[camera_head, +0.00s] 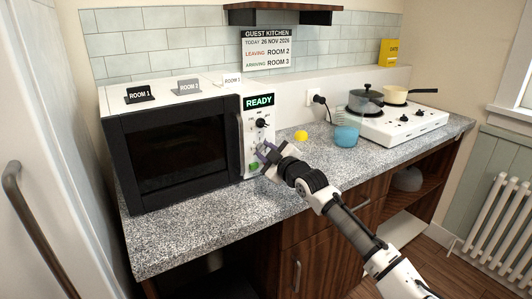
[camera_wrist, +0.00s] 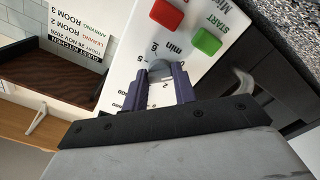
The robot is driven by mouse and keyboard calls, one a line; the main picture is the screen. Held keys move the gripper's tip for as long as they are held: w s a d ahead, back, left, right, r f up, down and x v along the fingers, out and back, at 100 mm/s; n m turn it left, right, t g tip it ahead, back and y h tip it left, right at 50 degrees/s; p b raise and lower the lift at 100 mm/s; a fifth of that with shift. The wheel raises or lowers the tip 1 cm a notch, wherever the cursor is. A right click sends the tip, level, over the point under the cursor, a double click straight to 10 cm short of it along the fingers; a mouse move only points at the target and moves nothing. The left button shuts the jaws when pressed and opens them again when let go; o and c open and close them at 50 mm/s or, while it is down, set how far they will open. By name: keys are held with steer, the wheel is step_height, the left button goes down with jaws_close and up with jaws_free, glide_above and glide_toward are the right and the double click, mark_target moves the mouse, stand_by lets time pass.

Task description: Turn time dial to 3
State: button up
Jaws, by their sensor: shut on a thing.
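The microwave (camera_head: 170,150) stands on the counter at left, its dark door shut and its display (camera_head: 259,101) reading READY. Its white control panel has an upper black knob (camera_head: 262,123) and a green button (camera_head: 254,166). My gripper (camera_head: 264,152) is at the lower part of this panel and hides the time dial there. In the wrist view, the grey time dial (camera_wrist: 160,68) sits between the fingers of my gripper (camera_wrist: 160,82), which is shut on it. Printed marks including "min", 10 and 5 show around the dial. Its pointer setting cannot be read clearly.
In the wrist view, a red button (camera_wrist: 166,14) and the green START button (camera_wrist: 206,41) lie close to the fingers. A yellow ball (camera_head: 301,135), a blue bowl (camera_head: 346,136) and a hob (camera_head: 392,122) with pans stand right of the microwave. A shelf (camera_head: 283,15) hangs above.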

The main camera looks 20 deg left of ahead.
steer(key=shift+f, duration=0.1)
steer(key=shift+o, duration=0.2)
steer(key=m+b, duration=0.1)
steer(key=m, duration=0.2)
steer(key=shift+f+b, duration=0.1)
steer(key=shift+b, duration=0.25)
steer(key=m, duration=0.3)
steer(key=m+p, duration=0.1)
steer(key=m, duration=0.2)
steer(key=m+p, duration=0.1)
steer(key=m, duration=0.2)
steer(key=shift+a+r, duration=0.1)
steer(key=shift+r, duration=0.1)
steer(key=m+p, duration=0.2)
steer(key=m, duration=0.2)
steer(key=shift+s+r, duration=0.1)
steer(key=shift+c, duration=0.2)
steer(key=m+p, duration=0.2)
steer(key=m, duration=0.1)
steer(key=shift+p, duration=0.4)
steer(key=m+p, duration=0.2)
steer(key=m, duration=0.2)
steer(key=shift+p, duration=0.4)
steer(key=shift+m+p, duration=1.2)
steer(key=shift+m, duration=0.4)
